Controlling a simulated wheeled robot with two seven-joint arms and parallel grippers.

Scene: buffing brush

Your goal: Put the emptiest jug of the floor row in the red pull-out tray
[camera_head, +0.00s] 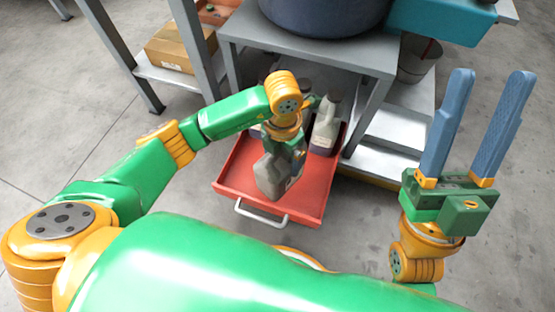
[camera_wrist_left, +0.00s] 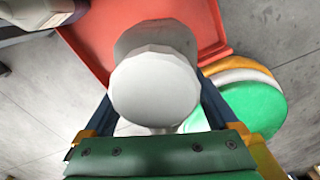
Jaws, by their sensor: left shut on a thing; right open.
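The red pull-out tray (camera_head: 232,186) extends from under the grey table, with its pale handle at the front; its red surface also shows in the left wrist view (camera_wrist_left: 205,20). My left gripper (camera_head: 287,140) is shut on a grey jug (camera_head: 270,178) over the front part of the tray. The jug's round white cap (camera_wrist_left: 155,88) lies between the fingers in the left wrist view. I cannot tell whether its base touches the tray. Another jug (camera_head: 325,127), dark in its lower part, stands at the tray's back right. My right gripper (camera_head: 491,76) is open and empty, fingers raised, right of the tray.
The grey table (camera_head: 340,52) stands over the tray's back, bearing a dark blue tub (camera_head: 325,12). A teal bin (camera_head: 440,18) and a bucket (camera_head: 418,62) are at right. A cardboard box (camera_head: 180,48) sits on a shelf at left. Floor in front is clear.

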